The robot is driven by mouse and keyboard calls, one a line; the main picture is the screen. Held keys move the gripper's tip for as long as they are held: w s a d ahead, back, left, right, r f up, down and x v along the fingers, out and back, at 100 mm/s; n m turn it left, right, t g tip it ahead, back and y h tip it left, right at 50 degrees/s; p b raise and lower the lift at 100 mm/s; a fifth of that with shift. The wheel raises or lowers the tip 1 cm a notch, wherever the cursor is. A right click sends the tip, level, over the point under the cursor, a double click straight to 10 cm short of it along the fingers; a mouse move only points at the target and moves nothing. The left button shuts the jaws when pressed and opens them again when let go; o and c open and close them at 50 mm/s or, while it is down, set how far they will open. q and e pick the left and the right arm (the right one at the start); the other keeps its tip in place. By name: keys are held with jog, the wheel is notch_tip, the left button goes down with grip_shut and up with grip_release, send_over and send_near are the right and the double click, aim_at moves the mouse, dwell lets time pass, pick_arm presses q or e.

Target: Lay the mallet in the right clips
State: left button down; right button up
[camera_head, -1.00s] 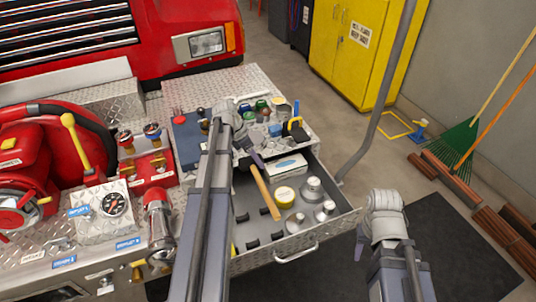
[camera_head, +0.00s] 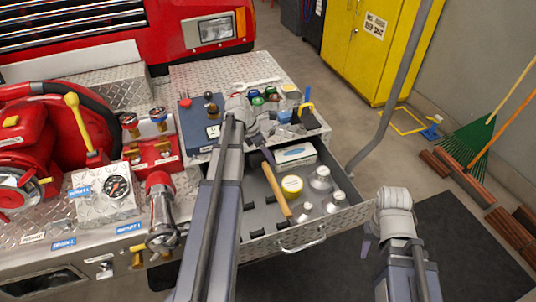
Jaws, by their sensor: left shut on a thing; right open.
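The mallet's wooden handle (camera_head: 278,190) shows over the open drawer (camera_head: 345,214), slanting down toward the drawer's front. My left gripper (camera_head: 268,156) is shut on the mallet near the handle's upper end. The mallet's head is not clearly visible, with my gripper and arm covering that area. Small black clips (camera_head: 256,217) show on the drawer floor at the left and front, left of the handle. My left arm hides part of that side, so I cannot tell the clip pairs apart. My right gripper (camera_head: 367,240) is open and empty, right of the drawer.
Jars and tools crowd the deck behind. A grey pole (camera_head: 392,85) rises right of the drawer. Red pump parts (camera_head: 95,135) stand left.

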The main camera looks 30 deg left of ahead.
pick_arm(q)
jog(key=shift+f+b, duration=3.1)
jog(key=shift+f, duration=0.35)
jog(key=shift+f, duration=0.2)
jog(key=shift+f+b, duration=0.35)
jog(key=shift+b, duration=0.2)
jog(key=shift+c, duration=0.3)
grip_release()
jog(key=c, duration=0.3)
jog(key=shift+o, duration=1.1)
